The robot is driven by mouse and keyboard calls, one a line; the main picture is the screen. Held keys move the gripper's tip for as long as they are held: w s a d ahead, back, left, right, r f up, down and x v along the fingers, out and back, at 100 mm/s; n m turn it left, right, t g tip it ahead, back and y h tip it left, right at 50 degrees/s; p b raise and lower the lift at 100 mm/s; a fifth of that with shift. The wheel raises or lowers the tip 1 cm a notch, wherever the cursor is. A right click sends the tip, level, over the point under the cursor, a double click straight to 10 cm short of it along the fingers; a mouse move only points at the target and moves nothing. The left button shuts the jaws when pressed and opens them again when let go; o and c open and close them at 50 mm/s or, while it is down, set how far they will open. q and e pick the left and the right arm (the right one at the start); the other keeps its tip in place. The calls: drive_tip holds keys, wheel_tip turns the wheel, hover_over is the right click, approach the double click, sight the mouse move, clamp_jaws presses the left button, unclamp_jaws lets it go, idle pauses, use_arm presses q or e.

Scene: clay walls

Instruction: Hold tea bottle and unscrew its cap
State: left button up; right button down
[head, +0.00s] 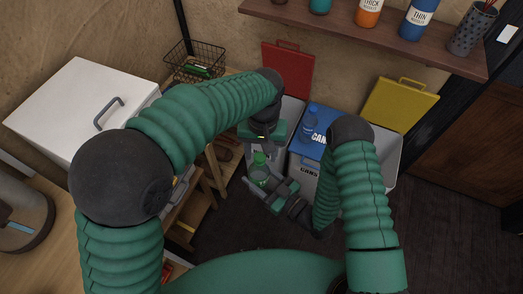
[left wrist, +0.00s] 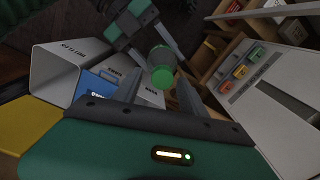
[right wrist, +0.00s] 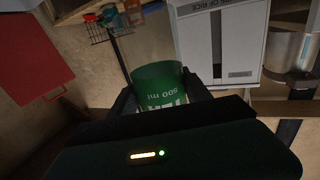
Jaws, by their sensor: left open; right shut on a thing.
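The green tea bottle (head: 258,175) is held upright or nearly so by my right gripper (head: 268,188), low in front of the bins. Its bright green cap (head: 259,158) is on top. In the right wrist view the bottle's green label (right wrist: 160,88), marked 500 ml, sits between the two dark fingers. My left gripper (head: 262,145) is open just above the cap. In the left wrist view the cap (left wrist: 163,77) faces me, beyond and roughly between the spread fingers of the left gripper (left wrist: 160,92). The fingers appear apart from it.
A wooden shelf unit (head: 200,185) is close on the left, and a wire basket (head: 195,62) is behind.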

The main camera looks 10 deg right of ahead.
use_arm(q)
wheel_tip(320, 180, up, 5)
drive_tip(key=shift+f, duration=0.2)
drive_tip(key=shift+c, duration=0.4)
wheel_tip(320, 180, up, 3)
drive_tip(key=m, duration=0.6)
drive_tip(key=shift+d+f, duration=0.1)
drive_tip(key=shift+f, duration=0.1)
drive_tip(key=shift+r+m, duration=0.25)
drive_tip(key=shift+m, duration=0.45)
drive_tip(key=shift+s+m, duration=0.1)
drive_tip(key=shift+m, duration=0.3)
wheel_tip(320, 180, down, 8)
drive_tip(key=shift+r, duration=0.1)
clamp_jaws()
drive_tip(key=shift+n, duration=1.5)
drive_tip(key=shift+o, duration=0.4)
unclamp_jaws()
